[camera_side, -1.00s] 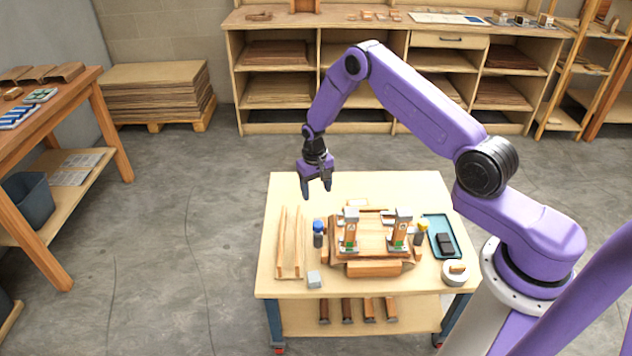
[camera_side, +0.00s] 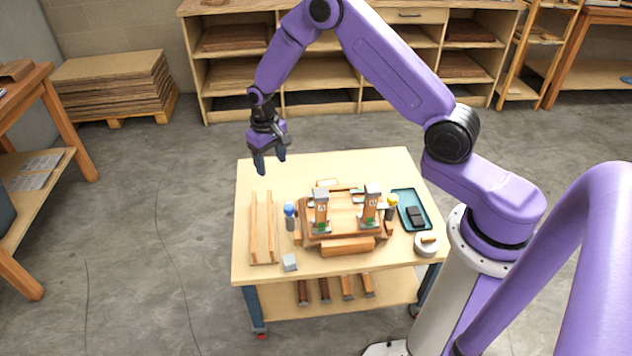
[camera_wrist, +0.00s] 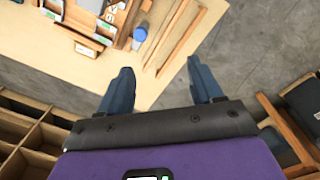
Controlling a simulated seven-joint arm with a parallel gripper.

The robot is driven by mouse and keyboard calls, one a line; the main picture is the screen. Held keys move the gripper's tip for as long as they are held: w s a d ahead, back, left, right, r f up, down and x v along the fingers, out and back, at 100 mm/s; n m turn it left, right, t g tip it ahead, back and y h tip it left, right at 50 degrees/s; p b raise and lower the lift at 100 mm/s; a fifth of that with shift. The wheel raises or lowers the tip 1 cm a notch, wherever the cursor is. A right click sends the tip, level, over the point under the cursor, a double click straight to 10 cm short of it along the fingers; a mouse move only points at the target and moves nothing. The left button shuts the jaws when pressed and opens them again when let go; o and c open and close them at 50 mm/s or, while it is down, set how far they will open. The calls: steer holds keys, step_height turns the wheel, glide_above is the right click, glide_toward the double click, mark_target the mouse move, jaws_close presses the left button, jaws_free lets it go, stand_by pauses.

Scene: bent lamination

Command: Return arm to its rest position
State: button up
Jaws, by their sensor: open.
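My gripper (camera_side: 270,164) is open and empty, raised above the far left part of the worktable (camera_side: 400,166) in the side view. In the wrist view its two dark blue fingers (camera_wrist: 163,80) are spread apart with nothing between them. On the table stands a wooden bending form with two upright clamps, the left clamp (camera_side: 321,207) and the right clamp (camera_side: 370,205). The gripper is well clear of the form. Part of the form (camera_wrist: 78,15) shows at the top left of the wrist view.
Long wooden strips (camera_side: 262,228) lie at the table's left. A blue-capped bottle (camera_side: 290,217), a yellow-topped bottle (camera_side: 392,206), a grey block (camera_side: 289,262), a teal tray (camera_side: 402,196) and a round container (camera_side: 427,246) are also on the table. Shelves (camera_side: 225,75) stand behind; open floor lies left.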

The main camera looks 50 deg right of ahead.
steer(key=s+a+r+n, duration=0.3)
steer(key=s+a+r, duration=0.2)
steer(key=s+r, duration=0.25)
steer(key=s+a+r+n, duration=0.3)
steer(key=s+a+r, duration=0.25)
steer(key=s, duration=0.25)
steer(key=s+d+r+n, duration=0.3)
steer(key=s, duration=0.8)
steer(key=s+d+r+n, duration=0.2)
steer(key=s+r+n, duration=0.1)
steer(key=s, duration=0.8)
steer(key=shift+s+d+r+n+y, duration=0.15)
steer(key=shift+s+d+n+y, duration=0.2)
steer(key=shift+n, duration=0.45)
steer(key=shift+w, duration=0.15)
